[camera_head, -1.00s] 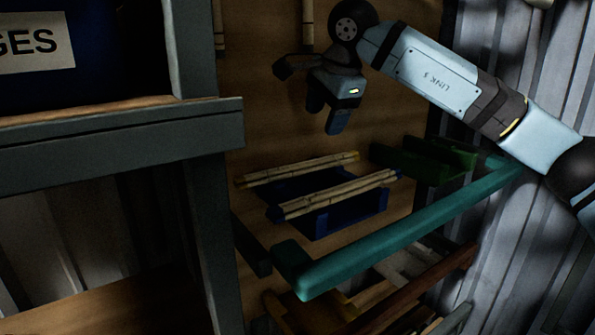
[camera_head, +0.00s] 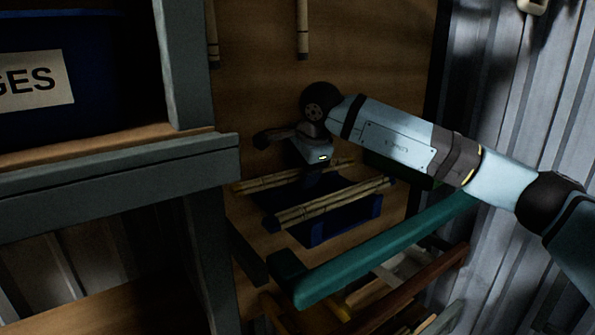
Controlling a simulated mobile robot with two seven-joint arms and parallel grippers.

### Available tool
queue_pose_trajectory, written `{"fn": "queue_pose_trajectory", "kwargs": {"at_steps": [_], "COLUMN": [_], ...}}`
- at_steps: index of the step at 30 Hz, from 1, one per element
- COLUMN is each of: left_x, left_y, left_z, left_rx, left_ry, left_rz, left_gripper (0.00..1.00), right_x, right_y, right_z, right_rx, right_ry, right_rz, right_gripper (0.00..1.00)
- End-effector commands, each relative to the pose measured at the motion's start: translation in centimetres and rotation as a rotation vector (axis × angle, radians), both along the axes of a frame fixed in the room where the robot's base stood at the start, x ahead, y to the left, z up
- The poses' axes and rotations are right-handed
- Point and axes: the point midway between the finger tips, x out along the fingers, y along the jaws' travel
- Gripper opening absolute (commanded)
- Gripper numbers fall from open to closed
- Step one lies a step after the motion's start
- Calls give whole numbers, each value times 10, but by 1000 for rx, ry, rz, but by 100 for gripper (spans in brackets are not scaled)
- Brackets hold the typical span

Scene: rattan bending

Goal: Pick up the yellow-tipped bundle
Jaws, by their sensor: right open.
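The yellow-tipped bundle (camera_head: 262,182) of pale canes lies across the far side of a blue holder (camera_head: 347,222). Its left end sticks out past the holder. My right gripper (camera_head: 312,179) points down at the middle of this bundle, with its dark fingers low over or around it. It is open; the fingertips are too dark to tell whether they touch the canes. A second bundle with blue tips (camera_head: 330,203) lies parallel on the near side of the holder. My left gripper is out of view.
A teal bar (camera_head: 385,250) crosses in front of the holder. A green holder (camera_head: 400,172) sits behind, partly hidden by my right arm. A grey shelf frame (camera_head: 110,165) with a labelled blue bin (camera_head: 90,110) stands at left. Canes hang on the wooden panel (camera_head: 260,60).

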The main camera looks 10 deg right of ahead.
Motion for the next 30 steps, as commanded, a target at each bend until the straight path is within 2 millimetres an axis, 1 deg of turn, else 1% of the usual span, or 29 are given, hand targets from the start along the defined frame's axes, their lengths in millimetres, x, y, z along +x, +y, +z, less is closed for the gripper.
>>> {"fn": "queue_pose_trajectory", "kwargs": {"at_steps": [3, 4, 5, 6, 8, 9, 11, 20, 25, 30], "left_x": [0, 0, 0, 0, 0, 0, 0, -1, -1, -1], "left_y": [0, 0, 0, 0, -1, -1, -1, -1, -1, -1], "left_z": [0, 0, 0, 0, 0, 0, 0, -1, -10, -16], "left_rx": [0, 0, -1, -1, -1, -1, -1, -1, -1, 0], "left_ry": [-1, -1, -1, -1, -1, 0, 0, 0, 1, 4], "left_rz": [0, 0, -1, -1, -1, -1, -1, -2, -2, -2], "left_gripper": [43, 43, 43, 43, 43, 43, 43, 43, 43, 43], "right_x": [0, 0, 0, 0, 0, 0, 0, 0, -4, -3], "right_y": [0, 0, 0, 0, 0, 0, 0, 0, -2, -2], "right_z": [0, 0, 0, 0, 0, 0, 0, 1, 6, 35], "right_rx": [0, 0, 0, 0, 0, 0, 0, 0, 0, 2], "right_ry": [0, 0, 0, 0, 0, 0, 0, -1, -2, -4], "right_rz": [0, 0, 0, 0, 0, 0, 0, 0, 0, -1], "right_gripper": [63, 60, 53, 44, 30, 21, 8, 8, 8, 8]}}
